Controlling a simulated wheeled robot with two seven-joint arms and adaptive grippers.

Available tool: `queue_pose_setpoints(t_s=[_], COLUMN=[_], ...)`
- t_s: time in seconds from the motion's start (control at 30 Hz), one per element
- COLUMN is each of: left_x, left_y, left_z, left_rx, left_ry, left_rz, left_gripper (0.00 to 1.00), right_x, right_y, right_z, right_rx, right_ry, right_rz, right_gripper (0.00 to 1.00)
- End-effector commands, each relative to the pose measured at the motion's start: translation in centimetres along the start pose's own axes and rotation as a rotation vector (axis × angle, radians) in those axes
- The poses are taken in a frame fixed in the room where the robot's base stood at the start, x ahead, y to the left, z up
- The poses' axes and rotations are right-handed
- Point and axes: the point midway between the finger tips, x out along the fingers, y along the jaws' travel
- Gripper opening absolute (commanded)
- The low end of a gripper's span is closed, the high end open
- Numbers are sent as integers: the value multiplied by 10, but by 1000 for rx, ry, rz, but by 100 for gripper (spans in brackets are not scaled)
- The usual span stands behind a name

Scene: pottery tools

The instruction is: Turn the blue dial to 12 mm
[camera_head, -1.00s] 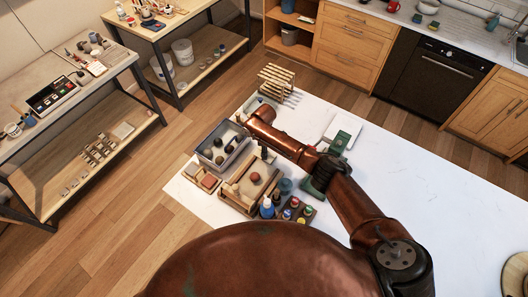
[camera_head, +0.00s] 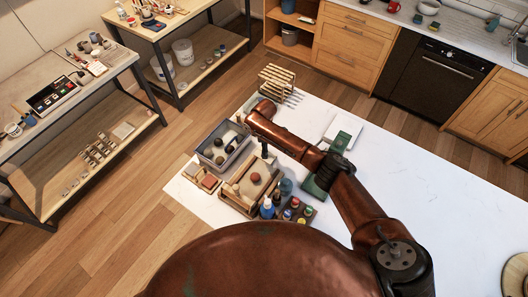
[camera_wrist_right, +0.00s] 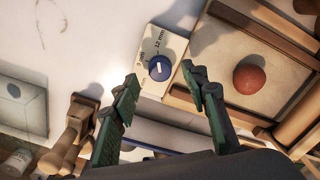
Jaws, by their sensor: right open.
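The blue dial (camera_wrist_right: 159,70) sits on a cream plate (camera_wrist_right: 174,48) in the right wrist view. A white line on the dial runs roughly up the picture. The "12 mm" label is printed above the dial; smaller labels to its left are hard to read. My right gripper (camera_wrist_right: 160,74) is open, with one dark green finger on each side of the dial in the picture. I see no contact between fingers and dial. In the head view I cannot make out the dial or the right gripper's fingers behind my arm. My left gripper is not in view.
A wooden tray (camera_wrist_right: 222,96) with a reddish ball (camera_wrist_right: 249,78) lies close right of the dial. Wooden tools (camera_wrist_right: 68,140) lie at lower left. In the head view, a grey bin (camera_head: 212,163), a slatted rack (camera_head: 276,80) and small bottles (camera_head: 267,208) share the white table (camera_head: 440,185).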

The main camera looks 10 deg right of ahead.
Motion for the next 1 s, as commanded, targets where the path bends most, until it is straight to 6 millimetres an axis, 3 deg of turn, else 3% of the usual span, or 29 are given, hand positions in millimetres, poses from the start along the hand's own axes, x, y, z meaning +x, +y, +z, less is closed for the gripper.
queue_pose_setpoints(t_s=[0.2,0.4,0.6,1.0], left_x=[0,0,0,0], left_y=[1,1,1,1], left_z=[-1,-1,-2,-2], left_rx=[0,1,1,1], left_ry=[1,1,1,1], left_rz=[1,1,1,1], left_gripper=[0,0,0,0], right_x=[-49,-80,-91,-92], right_y=[1,1,0,0], right_z=[0,0,0,0], right_rx=[-1,0,1,1], right_ry=[2,2,1,1], right_rz=[3,1,0,0], right_gripper=[41,41,41,41])
